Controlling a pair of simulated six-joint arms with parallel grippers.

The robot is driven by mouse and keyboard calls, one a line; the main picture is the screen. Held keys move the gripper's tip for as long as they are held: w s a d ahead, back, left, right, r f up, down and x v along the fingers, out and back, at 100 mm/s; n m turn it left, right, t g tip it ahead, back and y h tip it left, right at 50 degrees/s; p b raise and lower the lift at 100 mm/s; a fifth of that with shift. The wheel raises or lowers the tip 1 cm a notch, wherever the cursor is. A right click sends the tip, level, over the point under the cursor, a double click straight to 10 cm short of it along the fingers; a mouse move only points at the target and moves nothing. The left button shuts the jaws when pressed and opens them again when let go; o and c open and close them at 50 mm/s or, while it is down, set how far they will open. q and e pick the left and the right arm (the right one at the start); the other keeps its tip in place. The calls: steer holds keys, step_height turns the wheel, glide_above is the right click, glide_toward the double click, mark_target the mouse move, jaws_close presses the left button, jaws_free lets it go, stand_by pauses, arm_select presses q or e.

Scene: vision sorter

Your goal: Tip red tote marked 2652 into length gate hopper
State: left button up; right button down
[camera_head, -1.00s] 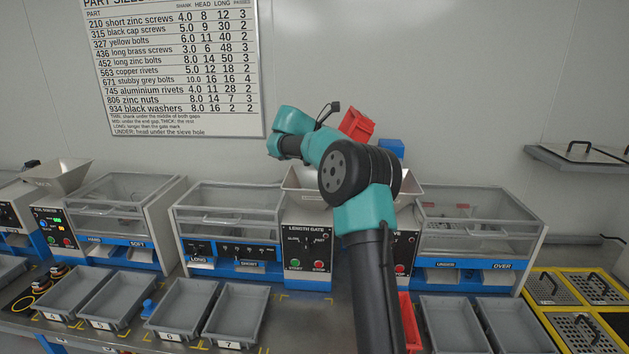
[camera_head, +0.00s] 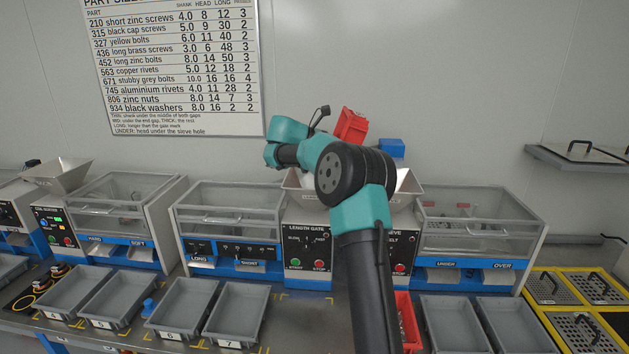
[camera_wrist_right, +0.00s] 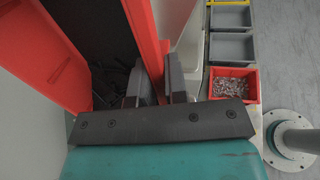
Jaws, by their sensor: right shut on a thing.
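My right gripper (camera_wrist_right: 160,88) is shut on the wall of a red tote (camera_wrist_right: 152,40). The wrist view looks partly into its dark inside, where dark slender parts (camera_wrist_right: 112,82) lie. In the head view the red tote (camera_head: 352,124) is held up, tilted, above and behind my right arm; its number cannot be read, and the arm hides the gripper. The length gate hopper (camera_head: 294,184) is a pale metal funnel on the length gate unit (camera_head: 309,232), partly hidden by my arm. The tote is above the hopper's height. My left gripper is not in view.
A second red tote (camera_head: 414,342), holding small silvery parts in the wrist view (camera_wrist_right: 232,86), stands at the bench front beside grey bins (camera_head: 237,312). Clear-lidded sorters (camera_head: 236,208) flank the hopper. A blue object (camera_head: 391,147) shows behind my arm. The wall is close behind.

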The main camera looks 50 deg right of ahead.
steer(key=shift+w+a, duration=0.1)
steer(key=shift+w, duration=0.05)
steer(key=shift+w+a+r+g+h, duration=0.15)
steer(key=shift+w+a+g+h, duration=0.15)
steer(key=shift+w+a, duration=0.2)
steer(key=shift+w+a, duration=0.2)
steer(key=shift+w, duration=0.05)
steer(key=shift+w+a+r+g, duration=0.1)
steer(key=shift+w+a+g, duration=0.15)
steer(key=shift+g, duration=0.15)
